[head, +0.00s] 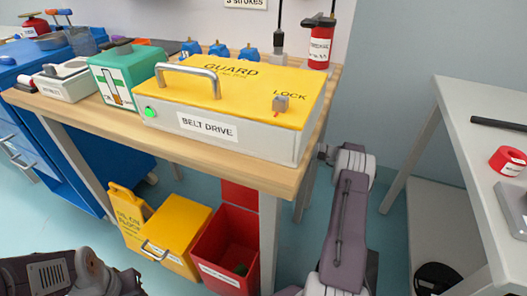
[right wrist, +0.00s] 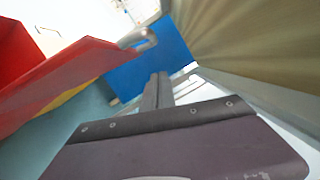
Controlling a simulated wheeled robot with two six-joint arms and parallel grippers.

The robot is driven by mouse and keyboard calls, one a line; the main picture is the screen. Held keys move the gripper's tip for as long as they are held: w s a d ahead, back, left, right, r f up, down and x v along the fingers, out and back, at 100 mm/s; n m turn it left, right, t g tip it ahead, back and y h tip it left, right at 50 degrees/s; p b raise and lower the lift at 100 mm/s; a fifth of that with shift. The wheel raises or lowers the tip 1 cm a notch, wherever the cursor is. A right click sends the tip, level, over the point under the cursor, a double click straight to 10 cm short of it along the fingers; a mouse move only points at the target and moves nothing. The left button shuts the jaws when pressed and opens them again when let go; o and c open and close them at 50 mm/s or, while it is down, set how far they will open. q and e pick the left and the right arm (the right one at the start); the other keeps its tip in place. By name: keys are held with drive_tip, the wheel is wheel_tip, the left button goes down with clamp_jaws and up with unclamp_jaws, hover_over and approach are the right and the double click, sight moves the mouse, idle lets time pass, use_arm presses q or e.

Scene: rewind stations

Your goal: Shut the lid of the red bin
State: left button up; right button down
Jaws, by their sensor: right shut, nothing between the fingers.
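The red bin (head: 217,272) stands on the floor under the workbench, beside a yellow box. Its lid (head: 240,197) stands up at the back, so the bin is open; a dark green item shows inside. My right arm reaches up at the right of the bench leg, its gripper hidden from the head view by the bench. In the right wrist view my right gripper (right wrist: 158,92) is shut and empty. Red panels of the bin (right wrist: 62,76) fill the left there, apart from the fingertips; I cannot tell lid from wall. My left arm shows at the lower left, its gripper out of view.
The yellow box (head: 172,232) with a metal handle is left of the bin. The bench leg (head: 268,240) stands close at the bin's right. The belt drive guard (head: 235,90) sits on the bench above. A white table (head: 465,120) stands at the right, with floor between.

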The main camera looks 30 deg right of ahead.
use_arm(q)
wheel_tip(320, 180, down, 2)
drive_tip(key=shift+f+b, duration=0.2)
drive_tip(key=shift+b, duration=0.65)
use_arm(e)
drive_tip(key=a, duration=0.1)
drive_tip(key=s+a+r, duration=0.1)
drive_tip(key=a, duration=0.2)
drive_tip(key=shift+s+a+r, duration=0.2)
drive_tip(key=shift+s+r, duration=0.05)
